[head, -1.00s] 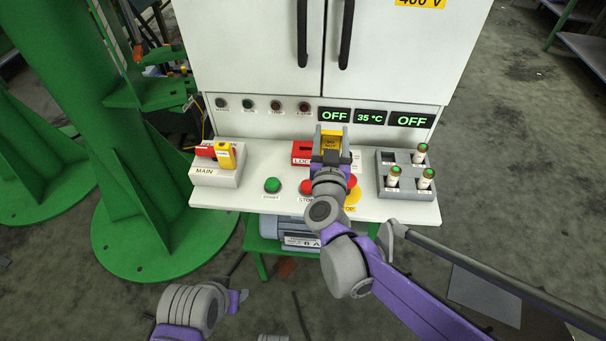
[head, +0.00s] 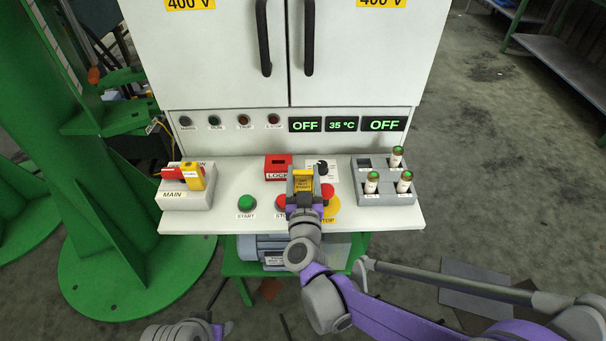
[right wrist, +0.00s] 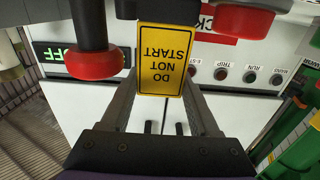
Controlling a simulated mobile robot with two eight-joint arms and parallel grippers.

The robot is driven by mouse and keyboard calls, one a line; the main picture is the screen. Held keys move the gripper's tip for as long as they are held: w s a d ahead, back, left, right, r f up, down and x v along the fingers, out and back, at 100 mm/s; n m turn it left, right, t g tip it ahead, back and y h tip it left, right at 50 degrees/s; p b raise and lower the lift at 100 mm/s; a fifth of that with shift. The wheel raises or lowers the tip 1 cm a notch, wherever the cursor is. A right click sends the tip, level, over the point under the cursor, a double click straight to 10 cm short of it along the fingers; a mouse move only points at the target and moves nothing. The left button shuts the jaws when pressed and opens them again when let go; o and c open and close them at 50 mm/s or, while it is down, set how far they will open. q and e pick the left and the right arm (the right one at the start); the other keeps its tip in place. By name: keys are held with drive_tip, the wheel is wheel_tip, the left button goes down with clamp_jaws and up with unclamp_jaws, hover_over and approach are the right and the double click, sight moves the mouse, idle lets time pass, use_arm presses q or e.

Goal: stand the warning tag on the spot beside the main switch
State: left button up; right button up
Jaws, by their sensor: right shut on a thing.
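My right gripper (head: 303,176) is shut on the yellow warning tag (head: 303,182), above the front of the white control ledge near the red buttons. In the right wrist view the tag (right wrist: 162,62) reads "DO NOT START", upside down, between the two fingers. The main switch (head: 187,199) is a grey box labelled MAIN at the ledge's left end, with red and yellow parts on top. The tag is apart from it, to its right. I cannot make out a marked spot beside the switch. My left arm shows only at the bottom edge; its fingers are not clear.
A green START button (head: 246,202) and a red lock box (head: 278,167) stand between the switch and the tag. A grey fuse holder (head: 386,193) with upright fuses is at the right. The white cabinet (head: 205,60) rises behind the ledge (head: 225,221).

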drive_tip(key=shift+f, duration=0.2)
drive_tip(key=o, duration=1.4)
drive_tip(key=shift+r, duration=0.15)
drive_tip(key=shift+s+r, duration=0.1)
drive_tip(key=shift+s, duration=0.1)
drive_tip(key=s+p, duration=0.2)
drive_tip(key=s, duration=0.9)
drive_tip(key=shift+s, duration=0.25)
